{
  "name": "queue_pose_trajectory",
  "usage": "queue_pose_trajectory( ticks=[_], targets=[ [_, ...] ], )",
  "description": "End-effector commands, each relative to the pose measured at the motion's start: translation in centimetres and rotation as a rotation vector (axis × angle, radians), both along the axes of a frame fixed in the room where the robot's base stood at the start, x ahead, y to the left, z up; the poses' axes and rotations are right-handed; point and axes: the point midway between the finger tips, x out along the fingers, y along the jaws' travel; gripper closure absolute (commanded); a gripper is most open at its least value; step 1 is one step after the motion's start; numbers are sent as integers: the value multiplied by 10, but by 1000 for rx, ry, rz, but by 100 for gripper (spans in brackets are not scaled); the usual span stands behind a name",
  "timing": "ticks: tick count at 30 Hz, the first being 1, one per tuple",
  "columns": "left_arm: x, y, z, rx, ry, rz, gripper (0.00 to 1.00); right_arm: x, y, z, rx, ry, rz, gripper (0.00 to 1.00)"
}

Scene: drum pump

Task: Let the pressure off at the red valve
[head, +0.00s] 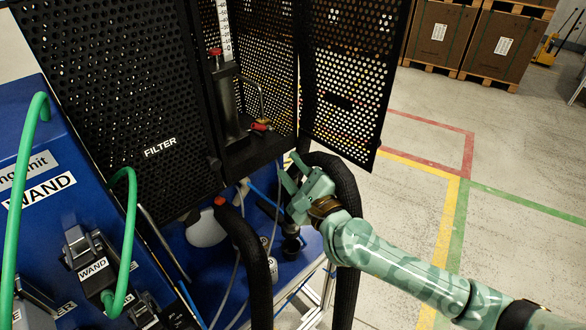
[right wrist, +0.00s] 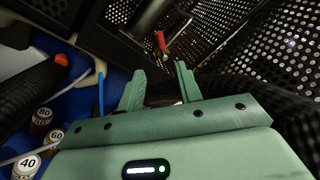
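The red valve (head: 261,126) is a small red handle on a metal pipe, inside the open black cabinet, low and right of a metal cylinder (head: 228,100). It also shows in the right wrist view (right wrist: 160,40), beyond the fingertips and near the middle. My right gripper (head: 289,172) is below and right of the valve, outside the cabinet's front edge, and apart from it. Its two green fingers show spread with nothing between them in the right wrist view (right wrist: 162,80). My left gripper is not in view.
A perforated black door (head: 347,75) stands open to the right, and a FILTER panel (head: 110,90) is at left. Thick black hoses (head: 252,255) hang close to my right gripper. Weights marked 40 (right wrist: 27,165) and 60 (right wrist: 52,138) stand lower left. Open floor lies right.

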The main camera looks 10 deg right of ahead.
Motion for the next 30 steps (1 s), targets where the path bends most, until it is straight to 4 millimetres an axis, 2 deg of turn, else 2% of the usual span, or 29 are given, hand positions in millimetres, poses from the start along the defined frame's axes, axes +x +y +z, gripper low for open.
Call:
queue_pose_trajectory(
  ticks=[7,10,11,13,14,15,16,18,19,21,24,27,30],
  targets=[
    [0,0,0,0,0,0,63,0,0,0,0,-1,-1,63],
    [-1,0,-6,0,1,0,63,7,-2,7,-4,-27,-3,63],
    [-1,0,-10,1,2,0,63,12,-6,12,-9,-48,-7,63],
    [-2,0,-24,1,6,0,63,26,-16,44,-62,-176,-19,63],
    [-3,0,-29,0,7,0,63,27,-15,64,-139,-282,-5,63],
    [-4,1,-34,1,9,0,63,23,-9,89,-274,-436,21,63],
    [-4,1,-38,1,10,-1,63,17,-2,104,-403,-560,41,63],
    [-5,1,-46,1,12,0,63,2,16,126,-766,-854,73,63],
    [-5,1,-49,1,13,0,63,-3,23,128,-941,-971,80,63],
    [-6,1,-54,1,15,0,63,-9,34,121,-1351,-1198,83,63],
    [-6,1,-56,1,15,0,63,0,29,99,-1906,-1400,78,63],
    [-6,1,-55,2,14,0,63,15,12,78,-2351,-1474,104,63],
    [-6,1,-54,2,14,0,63,26,-4,64,-2645,-1488,147,63]
  ],
)
